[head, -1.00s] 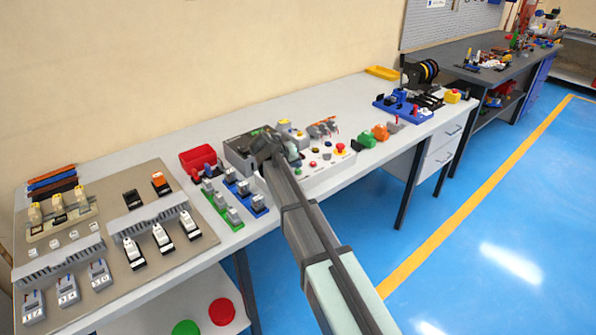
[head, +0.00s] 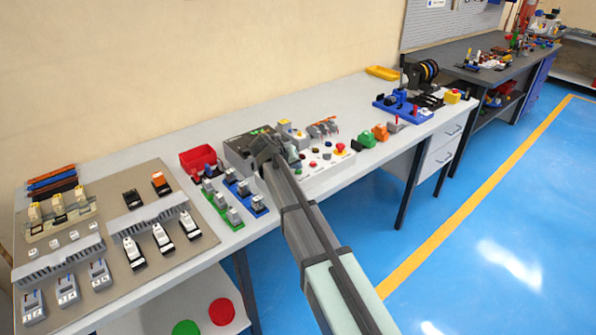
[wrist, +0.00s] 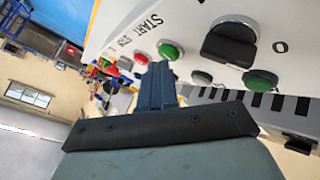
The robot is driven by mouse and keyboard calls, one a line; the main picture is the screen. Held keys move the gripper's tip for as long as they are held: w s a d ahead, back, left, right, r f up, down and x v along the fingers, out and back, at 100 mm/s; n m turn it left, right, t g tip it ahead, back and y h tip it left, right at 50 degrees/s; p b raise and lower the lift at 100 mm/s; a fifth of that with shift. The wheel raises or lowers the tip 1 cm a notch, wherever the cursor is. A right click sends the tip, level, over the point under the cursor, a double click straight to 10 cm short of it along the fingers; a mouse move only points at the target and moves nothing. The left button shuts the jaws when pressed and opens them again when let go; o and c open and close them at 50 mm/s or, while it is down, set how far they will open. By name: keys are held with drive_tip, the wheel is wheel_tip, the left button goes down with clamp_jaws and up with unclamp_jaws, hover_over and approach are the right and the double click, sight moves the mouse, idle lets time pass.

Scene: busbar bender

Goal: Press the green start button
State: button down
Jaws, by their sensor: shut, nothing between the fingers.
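The green start button (wrist: 170,50) sits on a white panel in the wrist view, just below the printed START label. My gripper (wrist: 157,68) is shut and empty. Its fingertips point toward the panel and appear just below and left of the green button in the picture; I cannot tell whether they touch anything. A red button (wrist: 141,59) is left of the green one, partly beside the fingertips. In the head view the white control box (head: 318,176) is on the bench, and my wrist hides part of it.
A black selector knob (wrist: 230,42) and another green button (wrist: 260,81) sit to the right on the panel. A red emergency button (head: 340,148) is at the box's right. A grey box (head: 236,150), a red bin (head: 198,158) and small coloured parts surround it on the bench.

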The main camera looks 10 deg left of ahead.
sight(296, 172)
drive_tip(key=shift+f, duration=0.15)
idle(0.5)
drive_tip(key=shift+r, duration=0.85)
drive_tip(key=shift+r, duration=2.5)
